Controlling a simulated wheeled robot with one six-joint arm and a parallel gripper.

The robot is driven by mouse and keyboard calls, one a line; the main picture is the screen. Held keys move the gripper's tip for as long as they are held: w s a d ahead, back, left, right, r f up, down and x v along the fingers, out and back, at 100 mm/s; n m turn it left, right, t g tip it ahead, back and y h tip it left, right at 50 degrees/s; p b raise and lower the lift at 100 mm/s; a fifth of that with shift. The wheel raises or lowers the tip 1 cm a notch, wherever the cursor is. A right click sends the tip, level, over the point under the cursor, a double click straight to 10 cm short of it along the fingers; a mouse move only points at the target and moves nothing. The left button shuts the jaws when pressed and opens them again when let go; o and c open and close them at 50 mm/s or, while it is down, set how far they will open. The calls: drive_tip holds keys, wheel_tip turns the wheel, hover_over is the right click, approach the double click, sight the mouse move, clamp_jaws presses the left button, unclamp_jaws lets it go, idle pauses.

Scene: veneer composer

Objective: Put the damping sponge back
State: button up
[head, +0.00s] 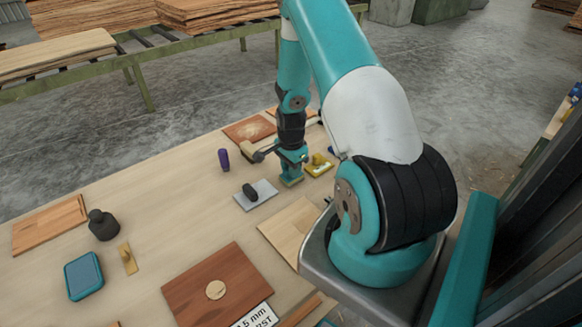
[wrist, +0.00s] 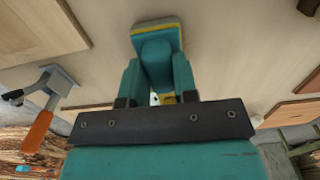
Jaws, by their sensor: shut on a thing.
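My gripper (head: 291,158) points down over the right part of the pale table, shut on a teal block with a yellow layer (head: 291,181), which looks like the damping sponge. In the wrist view the sponge (wrist: 158,25) sticks out past the fingertips of my gripper (wrist: 157,72). Its yellow edge shows along the side and its inner part is hidden between the fingers. I cannot tell whether it touches the table. A teal square dish or tin (head: 84,276) with a grey-blue top lies at the table's front left.
Near the gripper are a black-handled grey plate (head: 263,194), a mallet (head: 249,150), a purple-handled item (head: 223,159) and a yellow tool (head: 319,166). A dark weight (head: 103,226), a tan block (head: 128,259) and a red-brown panel (head: 194,296) lie further left. The table's middle is clear.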

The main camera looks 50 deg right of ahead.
drive_tip(key=shift+f, duration=0.1)
drive_tip(key=o, duration=1)
wheel_tip(320, 180, up, 12)
drive_tip(key=b, duration=0.3)
drive_tip(key=w+a+r+n+t+y, duration=0.1)
drive_tip(key=a+r+n, duration=0.3)
drive_tip(key=a, duration=0.3)
drive_tip(key=w+a+r+n, duration=0.2)
drive_tip(key=a+r+n, duration=0.2)
drive_tip(key=a, duration=0.2)
drive_tip(key=s+a+r+n+y, duration=0.1)
drive_tip(key=s+a+r+n, duration=0.25)
drive_tip(key=a, duration=0.35)
drive_tip(key=s+a+r+n, duration=0.2)
drive_tip(key=s+a+n, duration=0.1)
drive_tip(key=a+n, duration=0.25)
drive_tip(key=s+a+r+n+y, duration=0.1)
drive_tip(key=s+a+r+n, duration=0.25)
drive_tip(key=a, duration=0.35)
drive_tip(key=s+a+n, duration=0.2)
drive_tip(key=s+a+r+n, duration=0.1)
drive_tip(key=s+a+n, duration=0.1)
drive_tip(key=s+n, duration=0.1)
drive_tip(key=s+a+r+n+g+y, duration=0.1)
drive_tip(key=s+a+n, duration=0.1)
drive_tip(key=s, duration=0.1)
drive_tip(key=shift+s+n, duration=0.15)
drive_tip(key=shift+n, duration=0.1)
